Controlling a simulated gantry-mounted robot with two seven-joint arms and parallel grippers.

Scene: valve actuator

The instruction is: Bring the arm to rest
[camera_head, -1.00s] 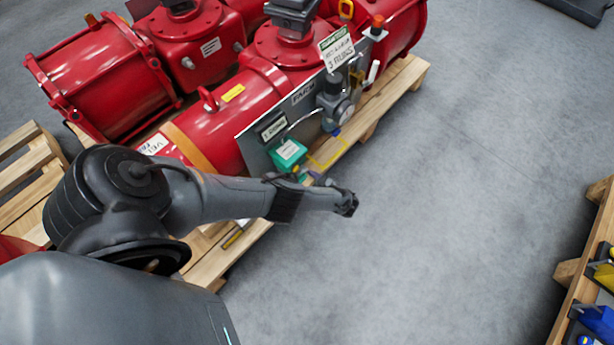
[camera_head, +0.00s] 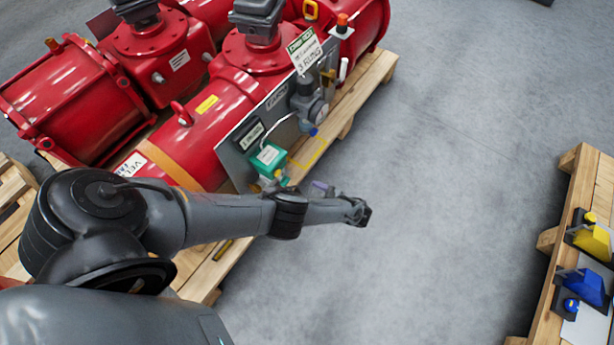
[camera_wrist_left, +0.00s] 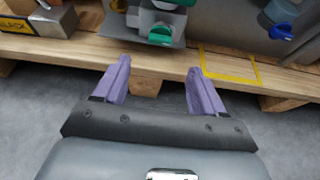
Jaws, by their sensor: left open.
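My left arm comes in from the left in the head view, stretched out to the right past the pallet's front edge. My left gripper (camera_head: 362,212) hangs over open floor beside that pallet, small and dark in this view. In the left wrist view its two purple fingers (camera_wrist_left: 156,92) are spread wide apart with nothing between them; bare floor and the pallet edge show beyond. My right gripper is not seen in either view.
Red valve actuators (camera_head: 190,130) stand on a wooden pallet (camera_head: 372,85), with a grey panel and green box (camera_head: 268,158). A second pallet (camera_head: 572,205) at right carries yellow (camera_head: 592,240) and blue (camera_head: 584,286) parts. Grey floor (camera_head: 450,190) between is clear.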

